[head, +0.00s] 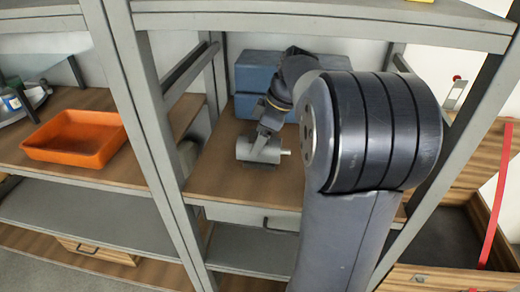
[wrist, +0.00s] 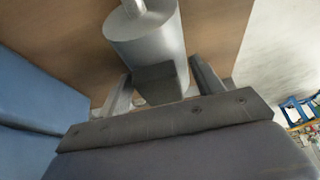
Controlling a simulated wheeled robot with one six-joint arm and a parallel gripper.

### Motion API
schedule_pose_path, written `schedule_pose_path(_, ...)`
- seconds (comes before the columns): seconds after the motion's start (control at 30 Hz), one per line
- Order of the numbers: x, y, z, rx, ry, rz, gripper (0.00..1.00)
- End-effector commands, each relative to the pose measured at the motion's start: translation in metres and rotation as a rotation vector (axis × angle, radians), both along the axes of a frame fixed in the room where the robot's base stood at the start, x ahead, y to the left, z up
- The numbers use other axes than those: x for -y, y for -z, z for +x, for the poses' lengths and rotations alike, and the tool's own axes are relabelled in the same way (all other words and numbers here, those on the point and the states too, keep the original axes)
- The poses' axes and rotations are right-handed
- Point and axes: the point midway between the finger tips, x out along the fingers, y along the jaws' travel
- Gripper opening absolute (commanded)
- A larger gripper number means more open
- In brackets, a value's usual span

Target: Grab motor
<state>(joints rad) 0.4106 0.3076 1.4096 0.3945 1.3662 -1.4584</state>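The motor (head: 258,151) is a grey cylinder with a thin shaft at one end, lying on the wooden shelf. In the wrist view the motor (wrist: 150,42) lies ahead of my gripper, with its shaft toward the top edge and a dark block on its near side. My gripper (wrist: 160,82) is open, one finger on each side of that block, with small gaps visible. In the head view my gripper (head: 267,132) is just above and behind the motor, and its fingertips are partly hidden.
Blue boxes (head: 258,72) stand behind my gripper on the same shelf. Grey rack posts (head: 150,110) and an upper shelf edge (head: 320,25) frame the bay. An orange tray (head: 75,138) is on the left shelf. Bare wood lies in front of the motor.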

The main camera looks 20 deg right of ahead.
Motion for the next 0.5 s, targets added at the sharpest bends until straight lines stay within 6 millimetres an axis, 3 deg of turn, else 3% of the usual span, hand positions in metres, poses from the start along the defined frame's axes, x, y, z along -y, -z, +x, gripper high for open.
schedule_pose_path(0.5,0.0002,-0.0003,0.0000,0.001,0.000,-0.001,0.20)
